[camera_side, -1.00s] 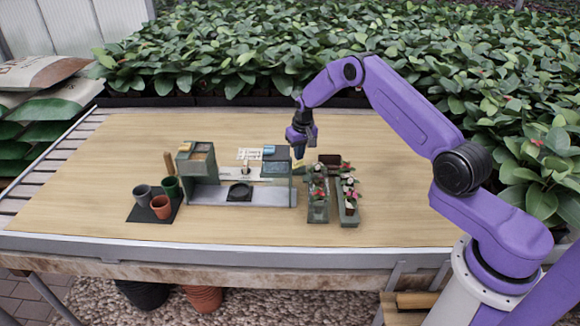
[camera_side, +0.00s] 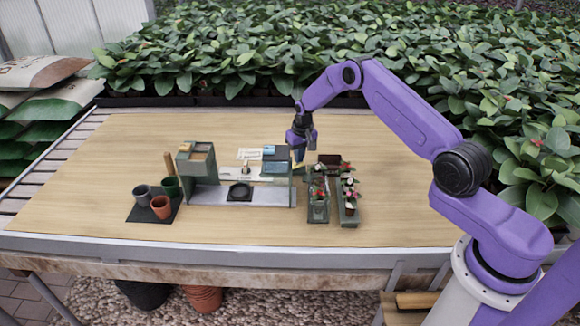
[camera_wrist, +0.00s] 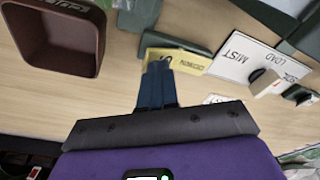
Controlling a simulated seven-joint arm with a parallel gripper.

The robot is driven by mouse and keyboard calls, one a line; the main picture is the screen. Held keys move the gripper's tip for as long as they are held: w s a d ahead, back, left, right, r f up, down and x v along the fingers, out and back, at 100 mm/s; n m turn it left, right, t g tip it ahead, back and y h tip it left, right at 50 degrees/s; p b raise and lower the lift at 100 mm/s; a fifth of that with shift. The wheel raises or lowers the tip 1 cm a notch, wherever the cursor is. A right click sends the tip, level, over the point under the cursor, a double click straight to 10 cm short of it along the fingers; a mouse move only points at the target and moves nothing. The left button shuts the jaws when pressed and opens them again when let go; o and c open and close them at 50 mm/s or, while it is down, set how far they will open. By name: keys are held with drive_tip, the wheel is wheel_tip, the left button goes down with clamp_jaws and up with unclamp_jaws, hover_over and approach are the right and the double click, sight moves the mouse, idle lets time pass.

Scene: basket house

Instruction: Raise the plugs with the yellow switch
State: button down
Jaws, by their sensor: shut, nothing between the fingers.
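The yellow switch (camera_wrist: 186,58) carries the word "DOWN" and sits by a green bar in the wrist view. In the side view it is a small yellow patch (camera_side: 298,166) at the right end of the grey-green station. My gripper (camera_wrist: 159,66) is shut and empty, its blue fingertips at the left part of the switch and partly covering it. I cannot tell whether they touch it. In the side view my gripper (camera_side: 299,154) is just above the yellow patch. I cannot make out the plugs.
A brown box (camera_wrist: 55,40) is at the left of the wrist view. Two planters with flowers (camera_side: 349,215) stand right of the station. Small pots (camera_side: 161,207) stand left of it.

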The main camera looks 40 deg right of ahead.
drive_tip(key=shift+f, duration=0.65)
drive_tip(key=shift+r, duration=3.5)
